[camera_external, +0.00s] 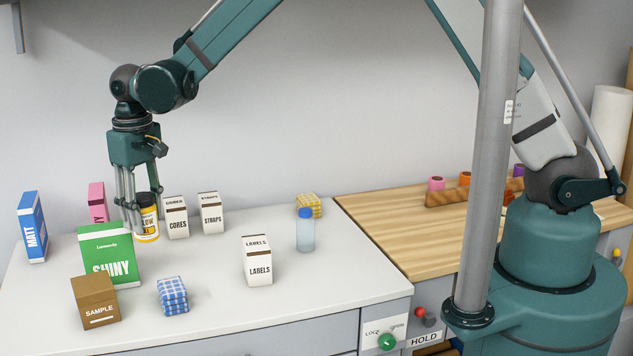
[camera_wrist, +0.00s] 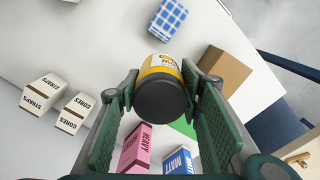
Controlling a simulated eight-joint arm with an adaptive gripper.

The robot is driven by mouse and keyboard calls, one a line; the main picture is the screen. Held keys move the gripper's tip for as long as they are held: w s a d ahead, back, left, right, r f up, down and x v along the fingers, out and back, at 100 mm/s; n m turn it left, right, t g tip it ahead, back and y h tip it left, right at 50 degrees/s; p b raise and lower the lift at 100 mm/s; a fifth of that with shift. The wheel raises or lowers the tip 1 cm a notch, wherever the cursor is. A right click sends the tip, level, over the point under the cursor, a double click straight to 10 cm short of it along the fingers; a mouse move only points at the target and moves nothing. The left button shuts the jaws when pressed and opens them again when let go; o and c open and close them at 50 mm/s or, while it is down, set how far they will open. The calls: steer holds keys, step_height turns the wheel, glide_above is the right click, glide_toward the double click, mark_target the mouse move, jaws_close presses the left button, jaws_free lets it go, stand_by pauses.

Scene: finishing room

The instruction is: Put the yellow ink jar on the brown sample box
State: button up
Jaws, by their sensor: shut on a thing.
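The yellow ink jar (camera_external: 149,231) has a black lid and a yellow and white label. My gripper (camera_external: 133,207) is shut on it from above, behind the green box. In the wrist view, the jar (camera_wrist: 158,64) sits between the two green finger pads, lid toward the camera. I cannot tell whether its base touches the white counter. The brown sample box (camera_external: 95,303) stands at the front left of the counter, apart from the jar. It also shows right of the jar in the wrist view (camera_wrist: 226,70), and its visible top is bare.
The green SHINY box (camera_external: 108,253) stands between the jar and the sample box. A blue checked block (camera_external: 172,296) is right of the sample box. Blue MATT (camera_external: 33,228), pink (camera_external: 97,203) and white CORES (camera_external: 176,217) boxes stand nearby. The counter's middle is mostly clear.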

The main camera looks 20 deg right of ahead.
steer(key=s+a+r+p, duration=0.2)
steer(key=s+a, duration=0.1)
steer(key=a, duration=0.4)
steer(key=s+a+r+n+p, duration=0.1)
steer(key=s+a+r+p, duration=0.1)
steer(key=s+a, duration=0.2)
steer(key=a, duration=0.3)
steer(key=shift+a+r, duration=0.2)
steer(key=shift+f, duration=0.1)
steer(key=p, duration=0.1)
glide_above(92, 283)
step_height(92, 283, down, 6)
steer(key=shift+f, duration=0.15)
steer(key=shift+f+p, duration=0.35)
steer(key=shift+f, duration=1.45)
steer(key=shift+f, duration=0.15)
steer(key=o, duration=1.1)
steer(key=shift+c, duration=0.2)
